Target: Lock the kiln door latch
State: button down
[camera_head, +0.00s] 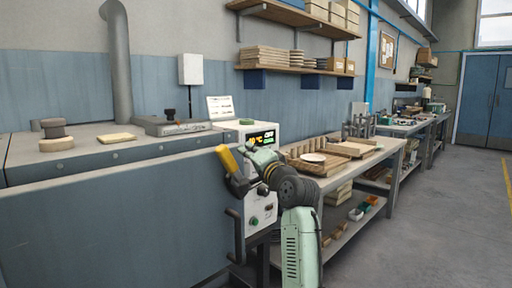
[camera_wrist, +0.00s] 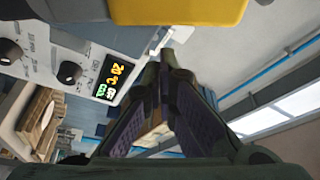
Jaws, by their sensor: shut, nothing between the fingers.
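The kiln door (camera_head: 110,225) is the broad blue-grey panel at the left of the head view and looks shut. Its latch has a yellow grip (camera_head: 228,158) on a dark lever, standing tilted at the door's right edge. The yellow grip also fills the top of the wrist view (camera_wrist: 180,10), close to the camera. My gripper (camera_head: 246,152) is just right of the latch. In the wrist view its dark fingers (camera_wrist: 165,58) meet at the tips with nothing between them. I cannot tell whether it touches the latch. My arm and gripper hide part of the lever's surroundings.
A white control box (camera_head: 258,130) with a lit display stands behind the gripper. A dark bar handle (camera_head: 237,237) sticks out below the latch. A workbench (camera_head: 385,150) with wooden racks stands to the right. The floor (camera_head: 420,235) at the right is clear.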

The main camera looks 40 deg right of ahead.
aim_at(225, 165)
jog(key=shift+s+a+f, duration=0.1)
jog(key=shift+a+f, duration=0.4)
jog(key=shift+a, duration=0.4)
jog(key=shift+f, duration=0.1)
jog(key=a+n+b, duration=0.1)
jog(key=n+b, duration=0.1)
jog(key=a+f+n+t+y+b, duration=0.1)
jog(key=n+b, duration=0.1)
jog(key=shift+a+f, duration=0.15)
jog(key=shift+a, duration=0.25)
jog(key=n+b, duration=0.1)
jog(key=a+f+n+y+b, duration=0.1)
jog(key=n+b, duration=0.1)
jog(key=a+n+t+y+b, duration=0.1)
jog(key=n, duration=0.1)
jog(key=shift+s+a+f+b, duration=0.15)
jog(key=shift+f+b, duration=0.1)
jog(key=shift+b, duration=0.15)
jog(key=shift+s+a+f+n+y+b, duration=0.1)
jog(key=shift+a+f+n+y+b, duration=0.3)
jog(key=shift+n+b, duration=0.35)
jog(key=shift+w+a+f+n+y+b, duration=0.1)
jog(key=shift+a+f+n+y+b, duration=0.15)
jog(key=shift+f+n+y+b, duration=0.55)
jog(key=shift+s+a+f+n+b, duration=0.1)
jog(key=shift+a+n+b, duration=0.3)
jog(key=shift+n, duration=0.65)
